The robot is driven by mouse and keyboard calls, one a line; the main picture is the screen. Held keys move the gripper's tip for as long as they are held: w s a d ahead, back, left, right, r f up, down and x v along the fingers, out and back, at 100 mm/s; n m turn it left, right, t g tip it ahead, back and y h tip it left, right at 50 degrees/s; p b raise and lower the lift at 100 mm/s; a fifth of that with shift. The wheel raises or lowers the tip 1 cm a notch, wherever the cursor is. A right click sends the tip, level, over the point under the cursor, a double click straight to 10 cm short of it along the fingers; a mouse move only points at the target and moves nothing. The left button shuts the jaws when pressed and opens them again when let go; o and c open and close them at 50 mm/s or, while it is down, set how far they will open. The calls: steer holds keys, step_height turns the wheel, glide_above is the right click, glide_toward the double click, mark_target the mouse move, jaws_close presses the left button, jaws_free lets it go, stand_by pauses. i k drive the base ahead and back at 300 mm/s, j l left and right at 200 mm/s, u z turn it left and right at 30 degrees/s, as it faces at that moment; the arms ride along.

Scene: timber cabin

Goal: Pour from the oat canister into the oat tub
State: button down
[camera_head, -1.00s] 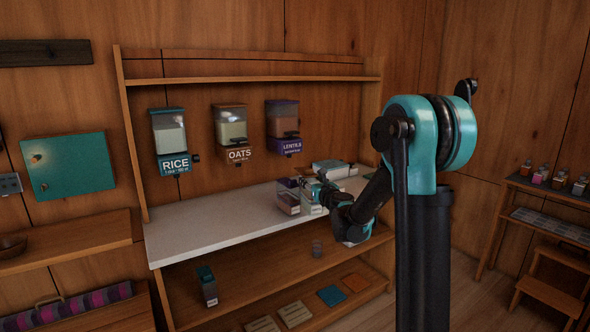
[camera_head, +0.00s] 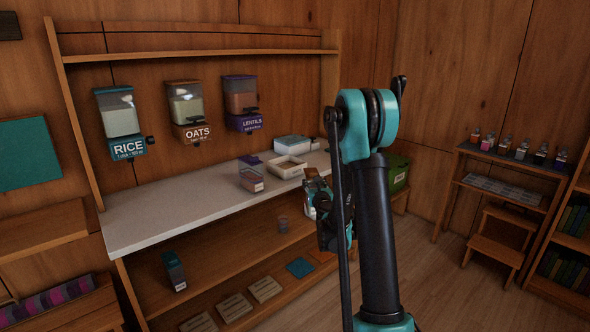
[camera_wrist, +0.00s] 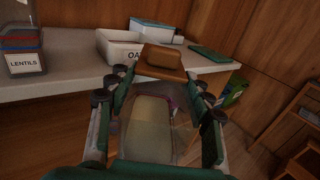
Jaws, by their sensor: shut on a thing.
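My gripper (camera_wrist: 160,112) is shut on the oat canister, a clear-walled container (camera_wrist: 148,128) with pale contents and a brown top (camera_wrist: 163,62). In the head view my gripper (camera_head: 318,186) is off the counter's front edge, near its right end, and my arm hides part of the canister (camera_head: 309,208). The oat tub (camera_head: 287,168) is an open white box on the counter. In the wrist view the tub (camera_wrist: 115,50) shows the letters "OA", and the canister is apart from it, on its near side.
The lentils canister (camera_head: 251,178) stands on the white counter (camera_head: 165,210) left of the tub. A pale box (camera_head: 292,142) stands behind the tub. A green bin (camera_head: 397,172) is right of the counter. The counter's left stretch is clear.

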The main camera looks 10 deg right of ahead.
mark_target(286, 167)
steer(key=z, duration=1.2)
steer(key=j, duration=1)
steer(key=k+j, duration=0.15)
steer(key=j, duration=0.85)
